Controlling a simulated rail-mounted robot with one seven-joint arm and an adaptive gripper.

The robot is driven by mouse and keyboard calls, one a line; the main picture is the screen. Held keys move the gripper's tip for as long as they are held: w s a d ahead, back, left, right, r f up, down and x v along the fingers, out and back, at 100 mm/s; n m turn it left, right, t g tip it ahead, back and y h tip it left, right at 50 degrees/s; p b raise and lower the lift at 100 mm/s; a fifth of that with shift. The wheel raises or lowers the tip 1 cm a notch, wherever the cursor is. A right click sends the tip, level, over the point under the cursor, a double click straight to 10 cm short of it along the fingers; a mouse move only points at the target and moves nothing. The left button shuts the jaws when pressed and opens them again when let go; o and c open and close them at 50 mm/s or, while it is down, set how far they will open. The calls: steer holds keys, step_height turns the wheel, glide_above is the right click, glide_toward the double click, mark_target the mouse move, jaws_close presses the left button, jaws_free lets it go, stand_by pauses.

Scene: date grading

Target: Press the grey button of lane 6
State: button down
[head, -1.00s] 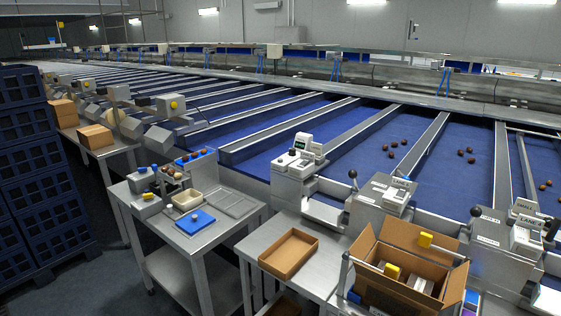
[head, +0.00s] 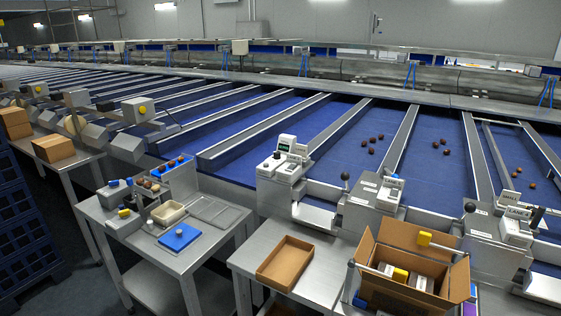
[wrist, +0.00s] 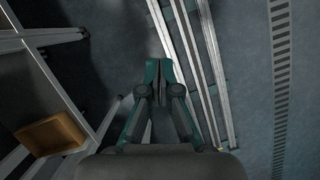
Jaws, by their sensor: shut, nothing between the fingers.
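Control boxes stand at the near ends of the blue lanes in the head view: one with a small display (head: 282,167), one in the middle (head: 371,205) and one at the right (head: 498,238). Small label plates sit on them; I can read "LANE" on the right one, but not the numbers clearly. I cannot tell which box is lane 6, and its grey button is not distinct. My gripper (wrist: 158,72) shows in the wrist view, shut and empty, above the grey floor. It is not seen in the head view, and no button shows in the wrist view.
An open cardboard box (head: 372,262) and a shallow brown tray (head: 285,263) rest on the near bench. A steel side table (head: 150,262) stands left of it. Dark blue crates (head: 30,225) are stacked at the far left. Dates (head: 376,140) lie on the lanes.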

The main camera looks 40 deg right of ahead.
steer(key=w+d+r+n+t+p, duration=0.15)
steer(key=w+d+r, duration=0.25)
steer(key=w+r, duration=0.45)
steer(key=w+d+r+t+y, duration=0.1)
steer(key=w+d+r+t, duration=0.35)
steer(key=w, duration=0.75)
steer(key=w+d+r+n, duration=0.1)
steer(key=w+d+r, duration=0.1)
steer(key=w+r, duration=0.7)
step_height(320, 180, up, 42)
steer(key=f+n+t, duration=0.1)
steer(key=n+t, duration=0.6)
glide_above(267, 164)
steer(key=shift+w+d+r+h, duration=0.15)
steer(key=shift+r+h, duration=0.1)
steer(key=shift+h, duration=0.15)
steer(key=shift+f, duration=0.2)
step_height(267, 164, down, 7)
steer(key=shift+f+b, duration=0.2)
steer(key=shift+b, duration=0.85)
steer(key=shift+f+b, duration=0.3)
steer(key=shift+f, duration=0.25)
